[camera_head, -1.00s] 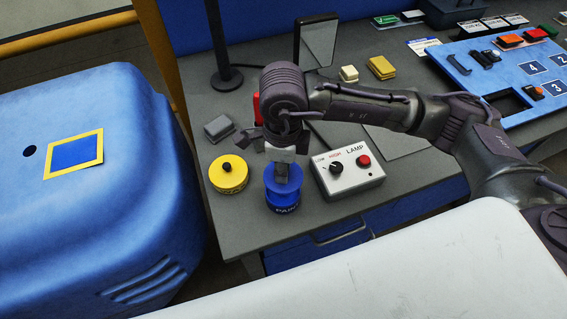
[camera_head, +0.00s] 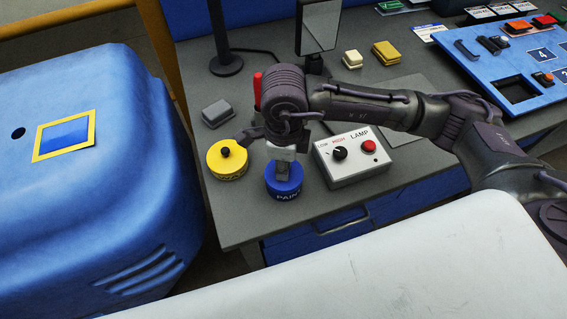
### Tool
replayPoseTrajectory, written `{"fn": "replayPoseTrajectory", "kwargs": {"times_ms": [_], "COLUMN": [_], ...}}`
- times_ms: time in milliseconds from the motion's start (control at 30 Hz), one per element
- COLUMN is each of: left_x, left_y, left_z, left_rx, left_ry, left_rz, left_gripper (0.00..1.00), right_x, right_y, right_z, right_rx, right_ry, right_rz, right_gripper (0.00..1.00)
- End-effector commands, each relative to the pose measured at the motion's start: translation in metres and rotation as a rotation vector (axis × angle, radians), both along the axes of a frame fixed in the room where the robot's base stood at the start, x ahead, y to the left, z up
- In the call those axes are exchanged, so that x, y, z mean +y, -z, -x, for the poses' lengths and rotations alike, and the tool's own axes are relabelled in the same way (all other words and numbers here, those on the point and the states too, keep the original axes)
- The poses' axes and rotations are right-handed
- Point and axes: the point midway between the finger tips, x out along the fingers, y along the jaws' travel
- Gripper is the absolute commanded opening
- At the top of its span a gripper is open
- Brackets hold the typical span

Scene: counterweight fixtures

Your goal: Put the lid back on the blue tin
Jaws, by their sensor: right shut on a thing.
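The blue tin (camera_head: 286,195), with "PAINT" lettering on its front, stands upright near the front edge of the grey bench. A blue lid (camera_head: 270,180) is at the top of the tin, level as far as I can see. I see no clear gap, but cannot tell whether it is fully seated. My right gripper (camera_head: 282,174) points down from above and is shut on the lid, around its middle. The fingers hide the lid's grip and part of its top. My left gripper is not in view.
A yellow tin (camera_head: 227,161) with a black knob stands left of the blue tin. A lamp control box (camera_head: 352,168) stands close on the right. A grey block (camera_head: 217,113) and a lamp stand (camera_head: 226,64) are behind. A blue rounded housing (camera_head: 110,190) is left of the bench.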

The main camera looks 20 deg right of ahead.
Motion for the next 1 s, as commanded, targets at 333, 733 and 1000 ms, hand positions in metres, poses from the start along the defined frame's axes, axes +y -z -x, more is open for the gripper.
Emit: {"fn": "replayPoseTrajectory", "kwargs": {"times_ms": [333, 733, 1000], "left_x": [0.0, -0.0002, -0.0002], "left_y": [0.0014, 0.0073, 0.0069], "left_z": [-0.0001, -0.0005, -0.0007], "left_rx": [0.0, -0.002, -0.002], "left_ry": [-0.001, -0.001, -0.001], "left_rz": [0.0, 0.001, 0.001], "left_gripper": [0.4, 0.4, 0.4], "right_x": [0.0, 0.0, 0.0], "right_y": [0.0003, -0.0004, -0.0006], "right_z": [-0.0001, 0.0001, 0.0001], "right_rx": [0.0, 0.0, 0.0], "right_ry": [0.0, 0.0, 0.0], "right_rz": [0.0, -0.001, 0.0], "right_gripper": [0.0, 0.0, 0.0]}}
